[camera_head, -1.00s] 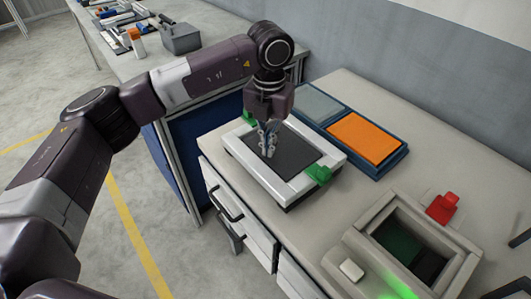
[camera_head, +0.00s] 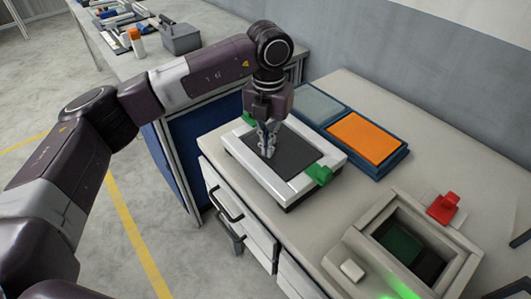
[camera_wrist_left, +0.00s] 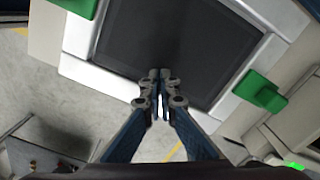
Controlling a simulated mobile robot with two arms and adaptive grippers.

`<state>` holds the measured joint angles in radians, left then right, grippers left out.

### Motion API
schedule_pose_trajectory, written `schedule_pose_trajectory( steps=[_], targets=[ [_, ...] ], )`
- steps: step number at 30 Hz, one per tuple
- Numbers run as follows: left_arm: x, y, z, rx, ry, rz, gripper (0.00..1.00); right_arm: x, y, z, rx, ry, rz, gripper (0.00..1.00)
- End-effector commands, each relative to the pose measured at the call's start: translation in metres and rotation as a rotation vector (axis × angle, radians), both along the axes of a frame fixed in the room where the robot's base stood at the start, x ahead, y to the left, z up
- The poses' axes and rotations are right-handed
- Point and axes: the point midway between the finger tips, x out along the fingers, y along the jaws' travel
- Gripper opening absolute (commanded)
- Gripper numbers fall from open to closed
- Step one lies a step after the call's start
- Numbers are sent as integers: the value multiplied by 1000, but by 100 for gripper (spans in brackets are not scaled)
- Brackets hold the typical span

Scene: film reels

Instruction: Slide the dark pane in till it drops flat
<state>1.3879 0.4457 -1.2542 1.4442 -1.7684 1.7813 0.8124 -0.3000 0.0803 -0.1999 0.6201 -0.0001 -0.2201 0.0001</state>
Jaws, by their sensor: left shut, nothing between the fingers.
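The dark pane (camera_head: 295,153) lies inside a white frame (camera_head: 272,181) on the counter and looks about level with it; I cannot tell whether it is fully seated. It also shows in the left wrist view (camera_wrist_left: 185,35). My left gripper (camera_head: 268,153) is shut and empty, fingers pointing down at the pane's near left part. In the left wrist view its fingertips (camera_wrist_left: 160,75) are at the pane's edge by the frame's rim; contact is unclear. Green tabs stand at the frame's front right corner (camera_head: 319,174) and back left corner (camera_head: 248,118). My right gripper is out of view.
Behind the frame is a blue tray (camera_head: 376,172) with an orange pad (camera_head: 366,138) and a grey pad (camera_head: 319,105). At front right is a box with a dark opening (camera_head: 387,217), a red tab (camera_head: 442,208) and a green glow. Counter between them is clear.

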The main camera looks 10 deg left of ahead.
Motion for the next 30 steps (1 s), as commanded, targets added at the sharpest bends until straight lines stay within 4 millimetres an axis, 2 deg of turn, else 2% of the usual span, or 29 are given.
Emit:
schedule_pose_trajectory(
  steps=[5, 16, 30],
  targets=[
    [0, 0, 1, 0, 0, 0, 0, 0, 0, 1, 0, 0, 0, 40],
    [0, 0, 20, 0, 0, 0, 0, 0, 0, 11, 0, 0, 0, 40],
    [5, -5, 20, -1, 0, 0, 0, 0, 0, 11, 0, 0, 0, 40]
  ],
)
